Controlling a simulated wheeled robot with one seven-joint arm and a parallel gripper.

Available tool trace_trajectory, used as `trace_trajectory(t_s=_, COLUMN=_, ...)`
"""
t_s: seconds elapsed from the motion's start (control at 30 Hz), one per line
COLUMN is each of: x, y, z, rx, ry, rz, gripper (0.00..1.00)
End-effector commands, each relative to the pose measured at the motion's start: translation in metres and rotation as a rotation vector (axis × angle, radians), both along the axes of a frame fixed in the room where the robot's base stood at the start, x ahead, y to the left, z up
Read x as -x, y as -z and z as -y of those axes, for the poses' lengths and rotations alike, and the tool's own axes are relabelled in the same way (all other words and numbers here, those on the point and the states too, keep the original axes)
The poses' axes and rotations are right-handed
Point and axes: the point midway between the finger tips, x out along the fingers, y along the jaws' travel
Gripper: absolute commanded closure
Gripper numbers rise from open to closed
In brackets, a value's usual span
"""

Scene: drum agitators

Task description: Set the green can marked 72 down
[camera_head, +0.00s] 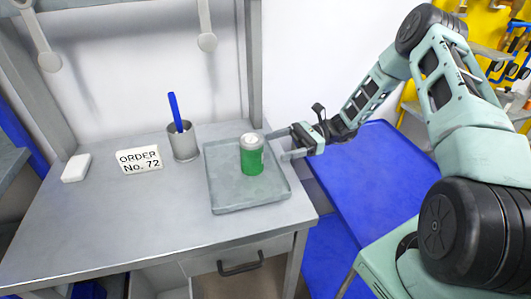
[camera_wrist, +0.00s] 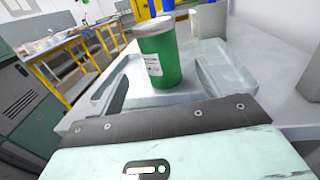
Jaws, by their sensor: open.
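The green can (camera_head: 252,158) has a silver top and a white label. It stands upright on the grey tray (camera_head: 222,195), in the tray's right half. It also shows in the wrist view (camera_wrist: 161,60), with its label facing me; the number is too small to read. My gripper (camera_head: 276,147) is open at the tray's right edge, with its fingers pointing at the can. In the wrist view the can stands just ahead of and between the spread fingers, with no clear contact.
The front of the grey table (camera_head: 120,220) is clear. A blue surface (camera_head: 375,180) lies to the right.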

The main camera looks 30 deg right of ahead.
Motion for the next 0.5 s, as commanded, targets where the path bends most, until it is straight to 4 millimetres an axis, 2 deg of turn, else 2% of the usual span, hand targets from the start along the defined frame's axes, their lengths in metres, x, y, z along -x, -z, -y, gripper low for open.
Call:
trace_trajectory(t_s=0.03, x=0.0, y=0.002, z=0.011, rx=0.001, ry=0.003, rz=0.003, gripper=0.22)
trace_trajectory(t_s=0.2, x=0.002, y=0.001, z=0.035, rx=0.001, ry=0.002, rz=0.003, gripper=0.22)
trace_trajectory(t_s=0.5, x=0.003, y=-0.001, z=0.047, rx=0.0, ry=-0.001, rz=0.0, gripper=0.22)
